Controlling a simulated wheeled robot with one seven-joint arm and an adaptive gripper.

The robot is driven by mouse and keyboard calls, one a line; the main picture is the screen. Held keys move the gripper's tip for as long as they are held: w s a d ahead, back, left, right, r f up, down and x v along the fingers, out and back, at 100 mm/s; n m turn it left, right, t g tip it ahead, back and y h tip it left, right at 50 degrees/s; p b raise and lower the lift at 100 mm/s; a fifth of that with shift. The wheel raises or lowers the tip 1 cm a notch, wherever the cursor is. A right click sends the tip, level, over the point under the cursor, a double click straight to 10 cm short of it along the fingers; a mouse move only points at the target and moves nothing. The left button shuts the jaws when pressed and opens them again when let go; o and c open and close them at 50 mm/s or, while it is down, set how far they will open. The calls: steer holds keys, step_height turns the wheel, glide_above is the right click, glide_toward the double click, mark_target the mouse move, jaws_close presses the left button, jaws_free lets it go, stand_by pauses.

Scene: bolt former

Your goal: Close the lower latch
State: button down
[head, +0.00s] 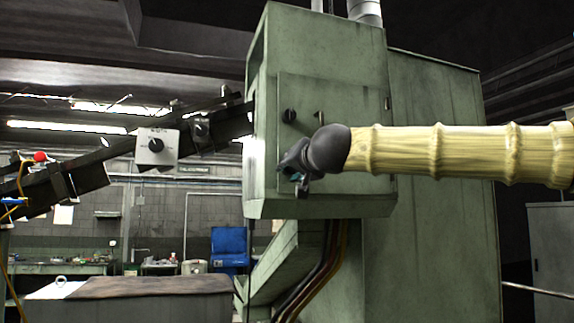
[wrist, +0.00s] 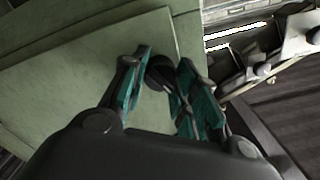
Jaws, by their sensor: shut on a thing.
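The lower latch (wrist: 159,72) shows in the wrist view as a dark round knob at the edge of the green door. My gripper (wrist: 165,62) has its teal-padded fingers on either side of this knob and is shut on it. In the head view, my gripper (head: 293,174) is at the lower left part of the cabinet door (head: 350,105) and hides the lower latch. The upper latch (head: 289,116), a black knob, is visible above my gripper. The door looks flat against the green cabinet (head: 325,38); I cannot tell how far the lower latch is turned.
A dark sloping rail (head: 90,172) with a grey control box (head: 156,146) runs up to the cabinet's left side. Cables (head: 325,265) hang below the cabinet. A blue chair-like object (head: 229,245) and a bench (head: 60,268) stand farther back.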

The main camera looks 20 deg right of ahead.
steer(key=shift+r+n+p, duration=0.1)
steer(key=shift+n+p, duration=0.6)
steer(key=shift+p, duration=0.3)
steer(key=shift+n+p, duration=0.9)
steer(key=shift+p, duration=0.35)
steer(key=shift+n+p, duration=1.05)
steer(key=shift+n, duration=0.15)
steer(key=c, duration=0.9)
jaws_free()
steer(key=shift+d, duration=0.1)
